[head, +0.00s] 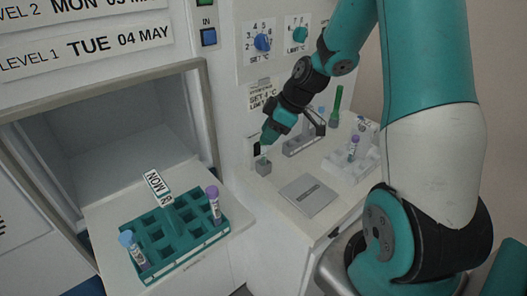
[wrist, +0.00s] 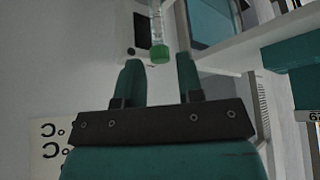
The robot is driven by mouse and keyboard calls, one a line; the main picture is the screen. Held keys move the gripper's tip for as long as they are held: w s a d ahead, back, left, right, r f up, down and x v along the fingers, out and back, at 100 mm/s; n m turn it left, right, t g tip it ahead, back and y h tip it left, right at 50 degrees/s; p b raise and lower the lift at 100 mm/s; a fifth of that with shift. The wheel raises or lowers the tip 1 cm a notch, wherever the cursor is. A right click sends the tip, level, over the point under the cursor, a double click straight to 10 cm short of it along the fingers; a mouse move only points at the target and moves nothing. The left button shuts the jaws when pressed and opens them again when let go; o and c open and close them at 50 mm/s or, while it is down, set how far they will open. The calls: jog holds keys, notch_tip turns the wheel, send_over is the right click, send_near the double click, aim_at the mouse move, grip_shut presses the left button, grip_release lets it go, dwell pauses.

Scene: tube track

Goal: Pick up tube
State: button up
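A clear tube with a green cap (wrist: 159,45) shows in the wrist view, just ahead of and between my gripper's fingertips. My gripper (wrist: 158,64) is open, with a gap between the fingers and no visible contact with the cap. In the head view my gripper (head: 262,146) is low over a small grey block (head: 263,167) on the white counter; the tube there is mostly hidden by the gripper. Other tubes are a purple-capped one (head: 214,204) and a blue-capped one (head: 133,248) in the teal rack (head: 180,250), and a purple-capped one (head: 353,148) in a white rack (head: 366,165).
A grey flat plate (head: 308,195) lies on the counter, right of the block. A grey stand (head: 303,141) and a green upright object (head: 336,107) are behind. A control panel wall is close behind my gripper.

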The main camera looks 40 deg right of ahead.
jog(key=shift+x, duration=0.8)
jog(key=c, duration=0.5)
jog(key=shift+r, duration=0.1)
jog(key=shift+c, duration=0.2)
notch_tip(320, 180, up, 28)
jog(key=shift+p, duration=0.3)
